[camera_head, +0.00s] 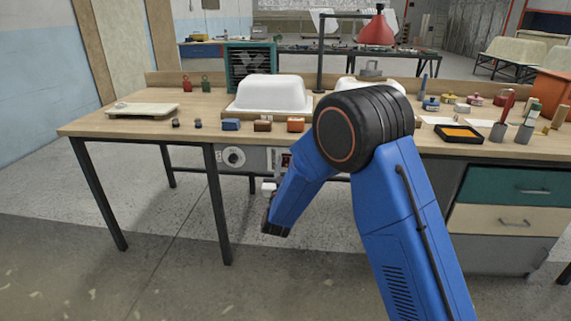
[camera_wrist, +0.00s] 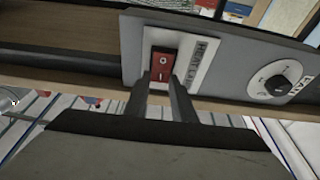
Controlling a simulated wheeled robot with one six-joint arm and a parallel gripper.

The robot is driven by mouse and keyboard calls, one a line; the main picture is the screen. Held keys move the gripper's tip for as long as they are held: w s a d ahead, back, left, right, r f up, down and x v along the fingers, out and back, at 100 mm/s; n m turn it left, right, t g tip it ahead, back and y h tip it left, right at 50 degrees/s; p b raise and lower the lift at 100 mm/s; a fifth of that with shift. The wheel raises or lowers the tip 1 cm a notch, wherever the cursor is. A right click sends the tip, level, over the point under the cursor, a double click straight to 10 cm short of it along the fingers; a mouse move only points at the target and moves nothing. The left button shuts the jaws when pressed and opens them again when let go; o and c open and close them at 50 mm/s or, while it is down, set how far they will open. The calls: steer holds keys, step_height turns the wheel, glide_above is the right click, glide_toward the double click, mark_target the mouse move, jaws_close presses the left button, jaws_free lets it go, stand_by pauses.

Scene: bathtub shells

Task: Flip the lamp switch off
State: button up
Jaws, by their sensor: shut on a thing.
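The lamp switch (camera_wrist: 163,66) is a red rocker marked O and I on a white plate on the grey panel (camera_wrist: 215,50). The plate's lettering looks like "HEAT LAMP". My gripper (camera_wrist: 161,86) has its two fingers at the near end of the switch, one on each side, shut on it. In the head view the panel (camera_head: 234,158) hangs under the workbench's front edge, and my arm partly hides it. The switch area shows there only as a small reddish patch.
A round dial (camera_wrist: 275,85) labelled FAN sits beside the switch on the panel. The wooden workbench (camera_head: 90,126) carries white tub shells (camera_head: 270,94), small coloured blocks and pots. Drawers (camera_head: 508,187) stand under its right side. The floor in front is clear.

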stand_by(0.4)
steer(key=o, duration=1.1)
steer(key=shift+c, duration=0.2)
steer(key=shift+s, duration=0.1)
steer(key=v, duration=1.7)
steer(key=shift+f, duration=0.25)
steer(key=shift+s, duration=0.1)
